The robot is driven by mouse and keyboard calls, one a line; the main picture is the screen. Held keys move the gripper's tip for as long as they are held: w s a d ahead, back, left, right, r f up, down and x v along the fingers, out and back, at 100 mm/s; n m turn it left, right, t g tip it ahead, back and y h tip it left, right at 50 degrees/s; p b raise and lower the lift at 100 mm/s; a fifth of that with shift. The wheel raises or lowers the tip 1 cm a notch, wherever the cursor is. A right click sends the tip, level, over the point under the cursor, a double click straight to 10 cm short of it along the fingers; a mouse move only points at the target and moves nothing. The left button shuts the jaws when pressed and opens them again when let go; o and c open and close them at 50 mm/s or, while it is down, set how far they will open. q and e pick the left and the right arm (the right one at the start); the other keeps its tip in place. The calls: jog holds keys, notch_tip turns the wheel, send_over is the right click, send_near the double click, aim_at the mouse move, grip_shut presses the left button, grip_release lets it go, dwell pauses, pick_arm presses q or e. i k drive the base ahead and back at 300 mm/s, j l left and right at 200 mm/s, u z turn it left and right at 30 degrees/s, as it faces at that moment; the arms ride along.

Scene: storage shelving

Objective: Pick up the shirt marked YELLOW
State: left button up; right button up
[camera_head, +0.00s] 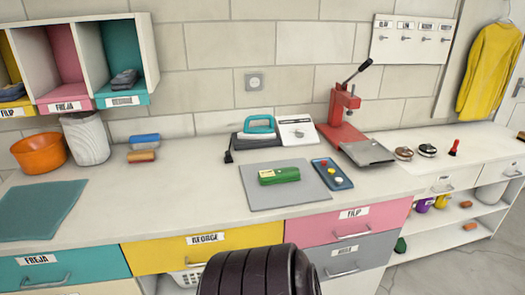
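A yellow long-sleeved garment (489,70), which looks like a shirt, hangs from a hanger on the wall at the far right. No mark reading YELLOW can be made out on it. A folded dark grey cloth (124,79) lies in the teal cubby, and another folded grey cloth (12,92) lies in the yellow cubby at the left edge. Neither of my grippers is in view.
The counter (190,190) holds an orange bowl (40,153), a teal mat (42,210), an iron (257,128), a green block (279,176) on a grey mat, and a red press (341,115). Coloured drawers (200,248) are below. Floor shows at lower right.

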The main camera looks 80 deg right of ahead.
aim_at(268, 177)
jog(key=z, duration=2.75)
